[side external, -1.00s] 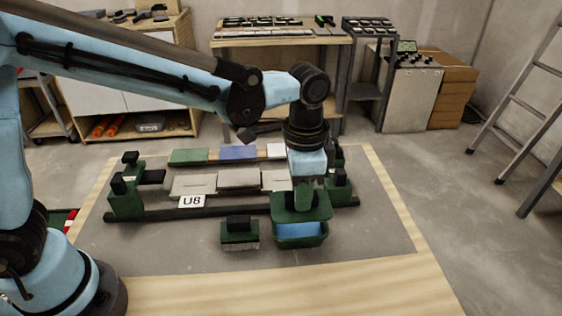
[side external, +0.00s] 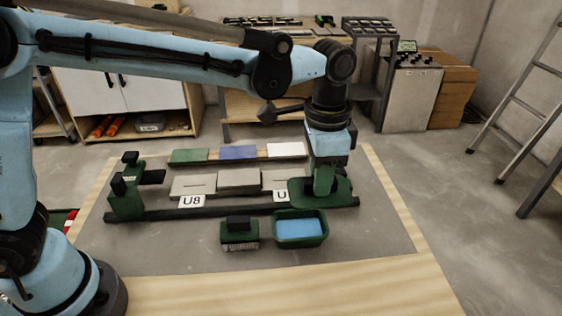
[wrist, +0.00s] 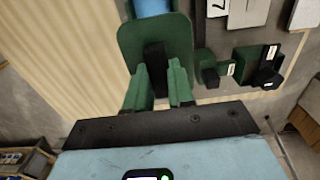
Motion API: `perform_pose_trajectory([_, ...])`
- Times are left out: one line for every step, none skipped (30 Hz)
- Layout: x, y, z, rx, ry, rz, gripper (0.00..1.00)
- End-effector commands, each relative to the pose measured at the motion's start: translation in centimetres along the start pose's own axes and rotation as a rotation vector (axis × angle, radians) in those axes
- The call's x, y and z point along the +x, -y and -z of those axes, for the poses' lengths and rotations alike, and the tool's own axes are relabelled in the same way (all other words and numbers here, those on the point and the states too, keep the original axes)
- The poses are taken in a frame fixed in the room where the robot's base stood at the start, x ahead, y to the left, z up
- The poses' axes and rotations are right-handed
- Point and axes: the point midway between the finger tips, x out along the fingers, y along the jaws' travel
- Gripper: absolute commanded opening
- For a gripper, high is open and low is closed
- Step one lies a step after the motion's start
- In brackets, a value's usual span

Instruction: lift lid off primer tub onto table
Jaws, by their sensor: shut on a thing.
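The primer tub (side external: 300,238) is a green box on the grey mat, open at the top, with blue primer (side external: 302,227) in it. My gripper (side external: 324,182) is shut on the black handle (wrist: 154,62) of the green lid (side external: 300,194). The lid is off the tub, behind it and to its right in the side view, overlapping the right end of the dark rail. I cannot tell its exact height. In the wrist view the lid (wrist: 150,36) sits between and beyond my fingers and partly covers the blue primer.
A green brush-like block (side external: 239,236) stands left of the tub. Behind are grey tiles (side external: 238,180) with a "U8" label (side external: 191,201), a dark rail (side external: 150,214) and a green end fixture (side external: 125,203). The mat's right side and the front wood strip are clear.

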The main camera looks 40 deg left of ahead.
Motion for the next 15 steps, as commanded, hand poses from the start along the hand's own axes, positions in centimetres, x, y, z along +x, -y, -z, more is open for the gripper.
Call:
perform_pose_trajectory([0.2,0.1,1.3,0.002,0.000,0.000,0.03])
perform_pose_trajectory([0.3,0.1,2.0,0.002,0.000,0.000,0.03])
perform_pose_trajectory([0.4,0.1,2.9,0.002,0.000,0.000,0.03])
perform_pose_trajectory([0.6,0.1,3.6,0.003,0.000,0.000,0.03])
perform_pose_trajectory([0.7,0.1,4.2,0.003,0.000,0.000,0.03])
perform_pose_trajectory([0.9,0.1,5.0,0.002,0.000,0.000,0.03])
perform_pose_trajectory([1.1,0.1,5.6,0.002,0.000,0.000,0.03])
perform_pose_trajectory([1.3,0.0,6.2,0.002,0.000,0.000,0.03])
perform_pose_trajectory([1.5,0.0,6.8,0.001,0.000,0.000,0.03])
perform_pose_trajectory([1.6,0.0,7.2,0.001,0.000,0.000,0.03])
perform_pose_trajectory([1.8,-0.1,7.6,0.002,0.000,0.000,0.03])
perform_pose_trajectory([2.0,-0.1,8.1,0.002,0.000,0.000,0.03])
perform_pose_trajectory([2.1,-0.1,8.3,0.002,0.000,0.000,0.03])
perform_pose_trajectory([2.2,-0.2,8.6,0.002,0.000,0.000,0.03])
perform_pose_trajectory([2.3,-0.2,8.8,0.001,0.000,0.000,0.03])
